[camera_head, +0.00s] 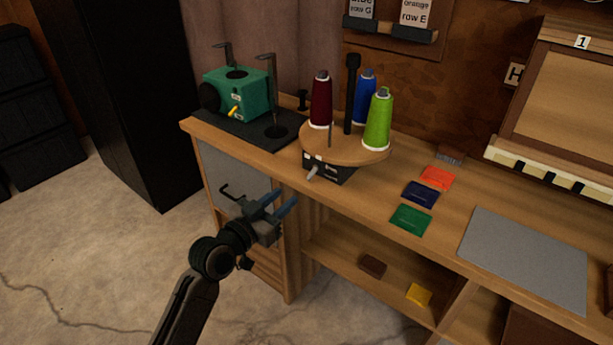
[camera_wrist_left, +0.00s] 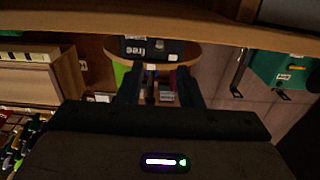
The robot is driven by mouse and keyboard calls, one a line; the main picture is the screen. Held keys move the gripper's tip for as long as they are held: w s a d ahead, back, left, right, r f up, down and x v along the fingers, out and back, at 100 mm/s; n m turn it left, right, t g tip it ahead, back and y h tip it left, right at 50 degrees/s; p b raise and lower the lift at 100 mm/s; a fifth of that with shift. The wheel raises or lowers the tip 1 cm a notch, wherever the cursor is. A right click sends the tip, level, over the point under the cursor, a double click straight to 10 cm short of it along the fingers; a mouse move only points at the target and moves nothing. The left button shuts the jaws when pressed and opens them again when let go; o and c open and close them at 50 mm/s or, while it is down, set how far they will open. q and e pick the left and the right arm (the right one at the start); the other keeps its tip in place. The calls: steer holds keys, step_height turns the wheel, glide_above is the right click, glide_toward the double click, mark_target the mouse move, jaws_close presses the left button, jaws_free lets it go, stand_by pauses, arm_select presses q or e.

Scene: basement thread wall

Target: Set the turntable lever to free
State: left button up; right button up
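The turntable (camera_head: 362,153) is a round wooden disc on a dark base box (camera_head: 341,175) near the front edge of the bench. A short pale lever (camera_head: 313,172) sticks out of the front of the base, toward the left. In the left wrist view the dark base carries a white "free" label (camera_wrist_left: 140,46); I cannot make out the lever's setting. My left gripper (camera_head: 288,199) is in front of the bench, lower and left of the lever, apart from it. Its two fingers are spread and empty in the wrist view (camera_wrist_left: 154,82). My right gripper is not in view.
Dark red (camera_head: 320,100), blue (camera_head: 366,88) and green (camera_head: 379,120) thread cones stand on the turntable around a black post (camera_head: 351,95). A teal machine (camera_head: 238,93) stands at left on a dark mat. Coloured cards and a grey mat (camera_head: 525,260) lie at right.

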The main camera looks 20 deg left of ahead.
mark_target(308, 177)
arm_select(q)
steer(key=x, duration=0.9)
jaws_close()
